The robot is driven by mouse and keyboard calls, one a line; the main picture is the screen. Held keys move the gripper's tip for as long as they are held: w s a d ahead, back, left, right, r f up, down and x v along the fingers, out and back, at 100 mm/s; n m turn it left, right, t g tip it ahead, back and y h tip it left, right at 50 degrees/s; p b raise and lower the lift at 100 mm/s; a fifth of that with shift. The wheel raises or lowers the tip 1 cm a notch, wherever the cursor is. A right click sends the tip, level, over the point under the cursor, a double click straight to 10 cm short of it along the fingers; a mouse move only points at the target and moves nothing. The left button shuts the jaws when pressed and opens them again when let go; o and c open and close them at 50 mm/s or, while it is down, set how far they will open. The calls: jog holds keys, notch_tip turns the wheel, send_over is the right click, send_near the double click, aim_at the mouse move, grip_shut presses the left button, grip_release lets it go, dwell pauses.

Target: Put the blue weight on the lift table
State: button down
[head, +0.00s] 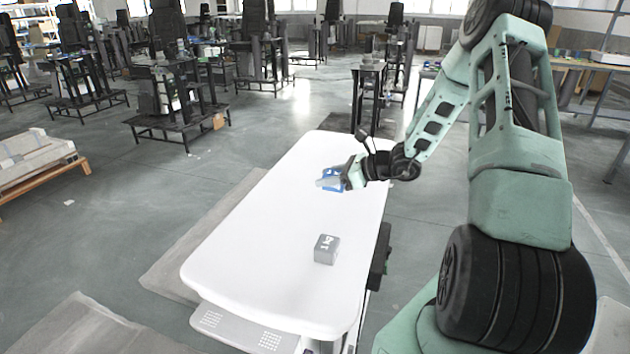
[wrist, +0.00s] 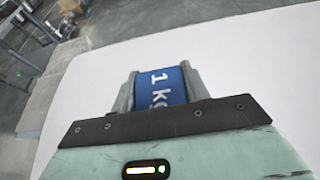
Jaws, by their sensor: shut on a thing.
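The blue weight (wrist: 160,87), marked "1 kg", sits between the two fingers of my gripper (wrist: 158,92) in the wrist view. In the head view my gripper (head: 328,182) is shut on the blue weight (head: 335,184) over the far half of a white table top (head: 250,225), which looks like the lift table. I cannot tell whether the weight touches the top or is held just above it.
A grey weight (head: 326,249) with white marking stands on the nearer right part of the table top. The left and near parts of the top are clear. A pallet with pale slabs (head: 35,160) lies at the far left. Workstations (head: 170,90) stand behind.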

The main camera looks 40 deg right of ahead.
aim_at(328, 214)
jog(key=shift+f, duration=4.5)
jog(key=shift+f, duration=0.15)
jog(key=c, duration=0.7)
grip_release()
